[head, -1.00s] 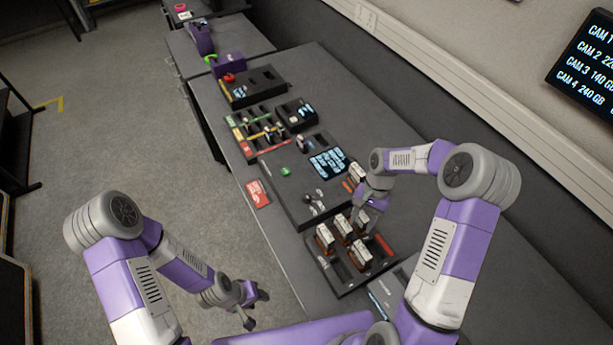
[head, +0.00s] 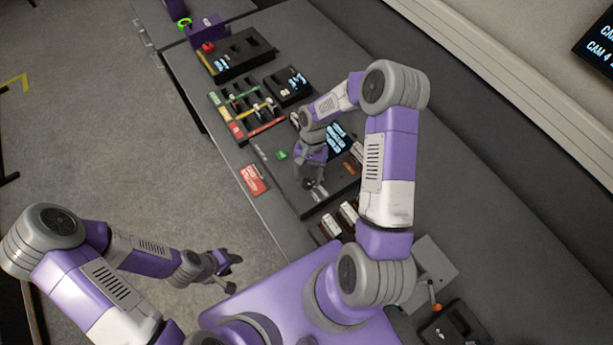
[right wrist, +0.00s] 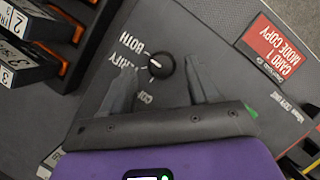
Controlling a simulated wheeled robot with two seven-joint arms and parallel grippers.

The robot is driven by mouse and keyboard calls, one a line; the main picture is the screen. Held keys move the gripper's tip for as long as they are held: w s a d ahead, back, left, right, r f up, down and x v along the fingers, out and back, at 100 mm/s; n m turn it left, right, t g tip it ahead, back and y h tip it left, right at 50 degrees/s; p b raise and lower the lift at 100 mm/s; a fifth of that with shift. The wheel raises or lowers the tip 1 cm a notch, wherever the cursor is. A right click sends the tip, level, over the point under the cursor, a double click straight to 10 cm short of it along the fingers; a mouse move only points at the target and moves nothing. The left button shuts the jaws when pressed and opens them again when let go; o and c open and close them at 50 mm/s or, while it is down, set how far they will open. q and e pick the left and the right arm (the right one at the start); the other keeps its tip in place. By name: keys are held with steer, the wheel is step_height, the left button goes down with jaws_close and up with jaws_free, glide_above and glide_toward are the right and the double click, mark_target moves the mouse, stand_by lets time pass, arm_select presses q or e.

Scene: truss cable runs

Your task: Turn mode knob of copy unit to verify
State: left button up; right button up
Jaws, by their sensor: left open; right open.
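The copy unit (head: 292,190) is a dark panel on the bench in the head view, partly covered by my right arm. In the right wrist view its round black mode knob (right wrist: 161,67) has a white pointer mark at its upper left, towards the labels. The labels BOTH (right wrist: 132,44), VERIFY (right wrist: 107,73) and COPY (right wrist: 145,98) lie around the knob's left side. My right gripper (right wrist: 159,64) is open, its fingertips on either side of the knob with visible gaps. My left gripper (head: 233,272) is open and empty, away from the bench over the floor.
A red card (right wrist: 283,47) reading "CARD 1 MODE COPY" lies beside the unit. A green button (head: 282,154) and a lit screen (head: 338,138) are on the unit. Several orange-trimmed card modules (right wrist: 35,45) stand close to the knob's left.

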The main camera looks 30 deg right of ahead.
steer(key=shift+x, duration=0.8)
steer(key=shift+f, duration=0.1)
steer(key=shift+w, duration=0.1)
steer(key=c, duration=1)
steer(key=shift+a+n, duration=0.1)
steer(key=shift+n, duration=0.3)
steer(key=n+b, duration=0.1)
steer(key=n+h+b, duration=0.1)
steer(key=n, duration=0.1)
steer(key=shift+w+a+n+g+h, duration=0.1)
steer(key=shift+n+g+h, duration=0.2)
steer(key=shift+g, duration=0.1)
steer(key=n, duration=0.2)
steer(key=n+h+b, duration=0.1)
steer(key=n, duration=0.1)
steer(key=shift+a+h, duration=0.1)
steer(key=shift+h, duration=0.2)
steer(key=shift+n, duration=0.4)
